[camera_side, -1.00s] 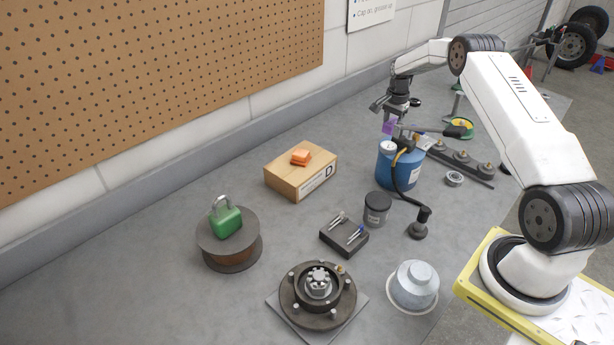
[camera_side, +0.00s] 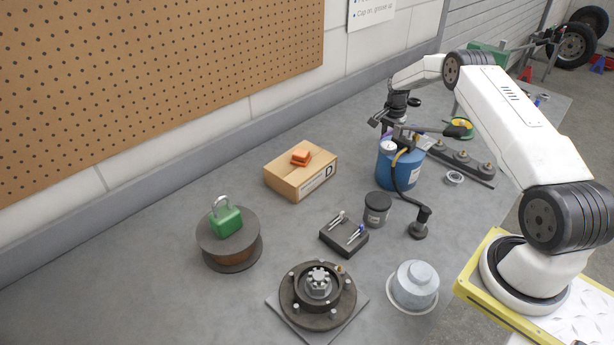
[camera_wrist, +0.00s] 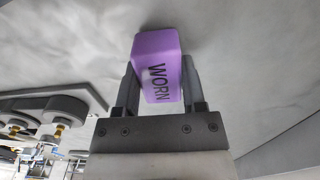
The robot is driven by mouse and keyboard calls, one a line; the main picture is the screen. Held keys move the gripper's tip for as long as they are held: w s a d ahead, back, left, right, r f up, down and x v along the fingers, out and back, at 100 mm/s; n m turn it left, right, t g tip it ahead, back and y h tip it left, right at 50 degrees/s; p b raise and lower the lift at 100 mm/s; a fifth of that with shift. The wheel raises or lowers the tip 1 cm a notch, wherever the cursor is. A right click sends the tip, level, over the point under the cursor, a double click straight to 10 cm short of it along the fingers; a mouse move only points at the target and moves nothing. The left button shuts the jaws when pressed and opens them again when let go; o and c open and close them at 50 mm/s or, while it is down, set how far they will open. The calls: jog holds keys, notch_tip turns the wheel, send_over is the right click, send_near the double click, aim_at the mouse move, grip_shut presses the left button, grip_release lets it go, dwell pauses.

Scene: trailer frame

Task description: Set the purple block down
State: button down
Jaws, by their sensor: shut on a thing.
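The purple block (camera_wrist: 157,62), marked "WORN", is between the two fingers of my gripper (camera_wrist: 161,84) in the wrist view. The gripper is shut on it. Plain grey bench surface lies beyond and around the block; I cannot tell whether the block touches it. In the side view my gripper (camera_side: 389,128) points down behind the blue tank (camera_side: 398,170). There the block is mostly hidden by the tank and its fittings.
The blue tank with its hose stands in front of the gripper. A dark strip with several knobs (camera_side: 462,160) lies to the right. Bench between box and wall is clear.

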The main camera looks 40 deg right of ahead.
aim_at(390, 134)
jog(key=shift+f, duration=0.15)
jog(key=shift+c, duration=0.9)
grip_release()
notch_tip(390, 134, up, 12)
dwell(0.4)
